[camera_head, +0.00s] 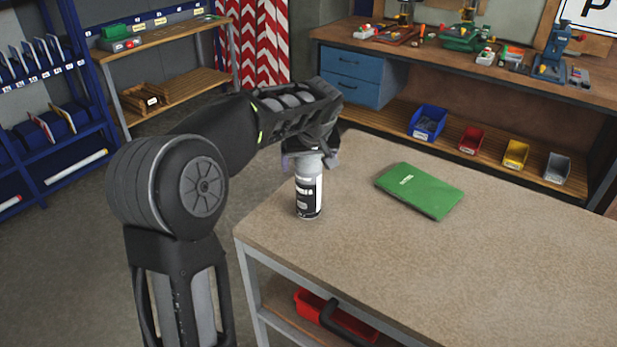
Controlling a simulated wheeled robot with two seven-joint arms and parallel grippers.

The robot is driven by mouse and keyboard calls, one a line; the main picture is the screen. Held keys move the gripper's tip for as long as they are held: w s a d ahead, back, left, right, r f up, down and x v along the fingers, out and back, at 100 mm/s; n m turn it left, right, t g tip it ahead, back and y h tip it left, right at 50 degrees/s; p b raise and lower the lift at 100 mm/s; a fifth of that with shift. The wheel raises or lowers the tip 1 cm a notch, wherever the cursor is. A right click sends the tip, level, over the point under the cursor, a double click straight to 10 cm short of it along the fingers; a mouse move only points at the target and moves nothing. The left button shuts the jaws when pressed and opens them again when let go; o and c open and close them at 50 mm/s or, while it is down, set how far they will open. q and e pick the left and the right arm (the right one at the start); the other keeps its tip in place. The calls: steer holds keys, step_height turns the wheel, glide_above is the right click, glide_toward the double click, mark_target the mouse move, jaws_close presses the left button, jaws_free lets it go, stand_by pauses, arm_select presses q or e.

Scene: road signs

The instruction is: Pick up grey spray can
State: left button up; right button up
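The grey spray can (309,192) stands upright on the table (420,270), near its left corner. It has a grey top and a black and white label. My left gripper (310,158) is above the can with its fingers at the can's top, one on each side. The upper end of the can is partly hidden by the gripper. I cannot tell whether the fingers touch the can. My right gripper is not in view.
A green booklet (420,190) lies on the table right of the can. A red and black item (335,316) is on the shelf below. A workbench (480,75) with tools and coloured bins stands behind. The table's right side is clear.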

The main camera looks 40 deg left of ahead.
arm_select(q)
steer(key=shift+c, duration=0.5)
jaws_close()
stand_by(0.8)
